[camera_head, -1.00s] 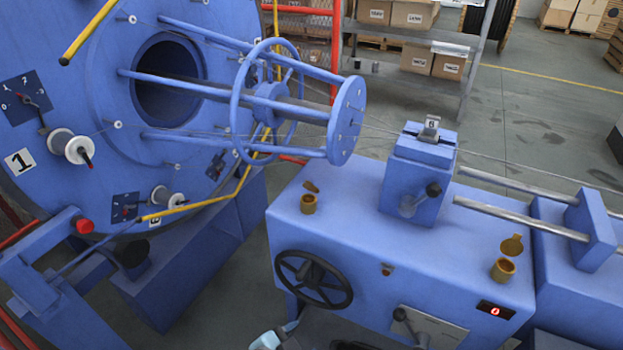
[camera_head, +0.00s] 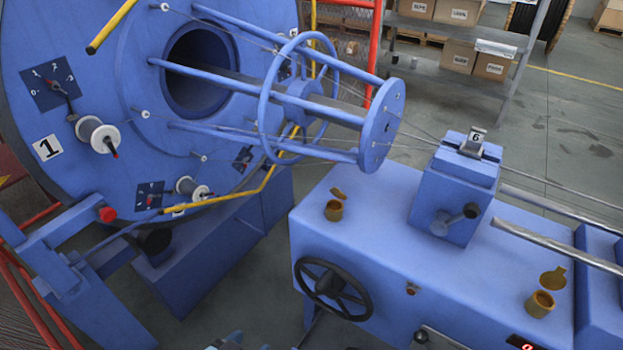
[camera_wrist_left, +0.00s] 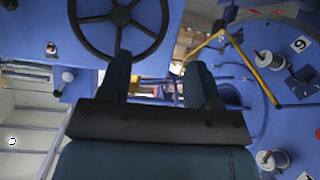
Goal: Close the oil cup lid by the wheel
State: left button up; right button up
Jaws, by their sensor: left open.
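The oil cup by the wheel (camera_head: 334,211) is a small brass cup on the blue machine top. Its lid (camera_head: 338,193) stands open, tilted up behind the cup. The black handwheel (camera_head: 333,290) is on the machine's front face below it, and it also shows at the top of the left wrist view (camera_wrist_left: 122,22). My left gripper (camera_wrist_left: 160,82) is open and empty, its two dark fingers spread apart, with the wheel beyond them. The oil cup does not show clearly in the left wrist view. My right gripper is not in view.
A second brass cup (camera_head: 540,304) with its lid raised stands at the right of the machine top. A blue block with a crank (camera_head: 456,195) stands between the cups. The tubular cage (camera_head: 300,100) reaches over from the left, near the first cup. Yellow bars stick out of the large disc.

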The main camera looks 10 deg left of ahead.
pick_arm(q)
jog(key=w+d+r+m+h+p, duration=0.1)
jog(key=w+d+r+p, duration=0.3)
jog(key=w+r+p, duration=0.25)
jog(key=w+d+r+h+p, duration=0.1)
jog(key=w+d+r+p, duration=0.2)
jog(key=w+r+p, duration=0.4)
pick_arm(e)
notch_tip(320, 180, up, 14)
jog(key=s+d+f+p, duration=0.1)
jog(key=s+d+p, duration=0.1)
jog(key=p, duration=0.3)
pick_arm(q)
jog(key=t, duration=0.1)
send_near(336, 188)
jog(key=shift+m, duration=0.3)
jog(key=b+x, duration=0.8)
jog(key=x, duration=0.3)
jog(key=shift+f+b, duration=0.15)
jog(key=shift+b, duration=0.15)
jog(key=shift+w+d, duration=0.1)
jog(key=shift+w, duration=0.35)
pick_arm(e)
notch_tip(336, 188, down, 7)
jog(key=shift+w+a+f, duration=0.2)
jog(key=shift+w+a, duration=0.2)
